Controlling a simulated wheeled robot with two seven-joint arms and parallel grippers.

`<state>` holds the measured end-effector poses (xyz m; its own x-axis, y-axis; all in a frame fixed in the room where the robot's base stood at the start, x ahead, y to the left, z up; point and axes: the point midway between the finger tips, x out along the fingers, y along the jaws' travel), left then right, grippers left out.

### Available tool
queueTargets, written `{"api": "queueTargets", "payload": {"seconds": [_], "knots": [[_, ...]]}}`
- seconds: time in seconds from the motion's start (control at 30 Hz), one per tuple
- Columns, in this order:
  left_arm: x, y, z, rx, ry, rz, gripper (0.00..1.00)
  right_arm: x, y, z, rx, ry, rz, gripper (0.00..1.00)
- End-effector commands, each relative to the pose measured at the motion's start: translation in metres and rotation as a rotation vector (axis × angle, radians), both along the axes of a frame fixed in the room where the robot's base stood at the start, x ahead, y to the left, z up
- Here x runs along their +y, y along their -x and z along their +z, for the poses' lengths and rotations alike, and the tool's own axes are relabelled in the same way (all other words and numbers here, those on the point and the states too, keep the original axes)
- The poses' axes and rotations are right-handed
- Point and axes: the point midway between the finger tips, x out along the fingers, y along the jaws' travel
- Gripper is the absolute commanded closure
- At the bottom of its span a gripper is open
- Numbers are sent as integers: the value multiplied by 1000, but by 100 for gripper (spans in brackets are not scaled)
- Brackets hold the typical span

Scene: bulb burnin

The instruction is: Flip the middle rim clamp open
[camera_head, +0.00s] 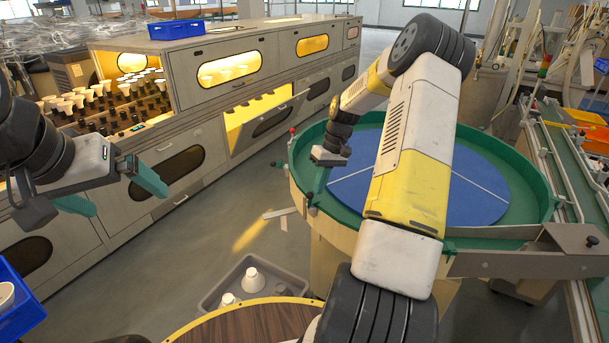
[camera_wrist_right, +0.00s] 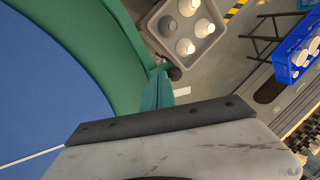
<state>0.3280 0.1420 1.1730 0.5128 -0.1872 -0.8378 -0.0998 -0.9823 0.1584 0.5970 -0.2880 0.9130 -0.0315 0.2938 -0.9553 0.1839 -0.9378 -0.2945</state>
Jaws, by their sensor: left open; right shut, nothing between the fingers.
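The round table has a green rim (camera_head: 544,205) and a blue top (camera_head: 455,195). Small dark clamps sit along its left rim: one with a red tip (camera_head: 293,130), a dark lever sticking outward (camera_head: 278,164), and a black one nearer me (camera_head: 310,198). My right gripper (camera_head: 328,168) is over the left part of the table, its fingers hard to make out there. In the right wrist view its green fingers (camera_wrist_right: 157,93) are together and empty, close to a black knob (camera_wrist_right: 174,73) at the rim; contact is unclear. My left gripper (camera_head: 128,202) is open and empty at the left, away from the table.
A grey tray (camera_head: 214,299) with white bulb-like pieces stands on the floor; it also shows in the right wrist view (camera_wrist_right: 149,22). A long oven cabinet (camera_head: 215,105) lines the left. A wooden round top (camera_head: 250,326) is in front. A conveyor (camera_head: 573,165) runs at right.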

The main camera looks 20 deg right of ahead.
Motion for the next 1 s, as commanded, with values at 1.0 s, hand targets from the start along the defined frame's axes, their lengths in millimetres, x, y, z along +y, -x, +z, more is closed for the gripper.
{"api": "queueTargets", "payload": {"seconds": [1.0], "knots": [[0,0,0,0,0,0,1,38,11,7,-138,425,12,100]]}}
